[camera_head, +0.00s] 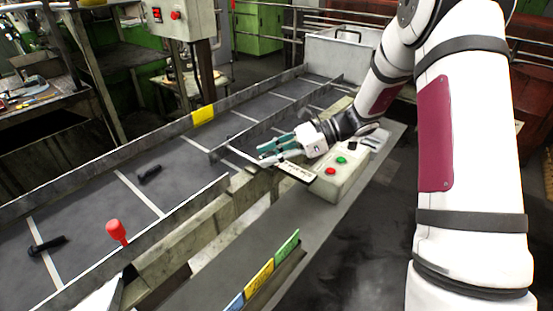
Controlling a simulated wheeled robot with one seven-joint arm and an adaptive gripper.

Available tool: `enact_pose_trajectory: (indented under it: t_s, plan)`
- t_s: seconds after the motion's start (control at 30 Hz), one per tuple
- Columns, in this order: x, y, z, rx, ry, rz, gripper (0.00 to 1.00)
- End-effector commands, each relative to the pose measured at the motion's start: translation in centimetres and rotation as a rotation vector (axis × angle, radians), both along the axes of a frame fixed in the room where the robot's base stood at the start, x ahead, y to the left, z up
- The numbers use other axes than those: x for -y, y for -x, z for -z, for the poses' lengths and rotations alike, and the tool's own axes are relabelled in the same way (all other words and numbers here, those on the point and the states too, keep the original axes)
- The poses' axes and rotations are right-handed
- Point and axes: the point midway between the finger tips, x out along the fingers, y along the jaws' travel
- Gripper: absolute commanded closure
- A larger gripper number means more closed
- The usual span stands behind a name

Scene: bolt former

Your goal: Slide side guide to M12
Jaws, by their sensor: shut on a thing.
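The side guide (275,119) looks to be the long grey metal rail standing on the dark conveyor bed. A thin light bar (240,155) reaches from its near end toward the front edge. My gripper (262,154), with teal finger pads, is at the outer end of this bar, above the conveyor's front edge. It is shut on the bar, though the fingers hide the exact contact. A small light plate with dark marks (297,172) lies just right of and below the fingers. Its marks are too small to read, so I cannot tell which one is M12.
A control box (342,180) with red and green buttons stands right of my gripper. Black bolt-like pieces (150,174) lie on the bed. A red knob (117,230) stands at front left. A yellow block (203,115) sits on the far rail. Coloured tags (260,276) line the front shelf.

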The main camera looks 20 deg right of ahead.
Motion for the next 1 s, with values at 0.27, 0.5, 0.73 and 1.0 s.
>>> enact_pose_trajectory:
  t_s: [0.27,0.5,0.73,1.0]
  plan:
    - [0.1,0.0,0.0,0.0,0.002,0.002,0.55]
    - [0.1,0.1,0.0,-0.001,0.001,0.001,0.55]
    - [1.8,0.3,-0.7,0.0,0.002,0.004,0.55]
    - [6.9,1.0,-2.8,0.001,0.003,0.006,0.55]
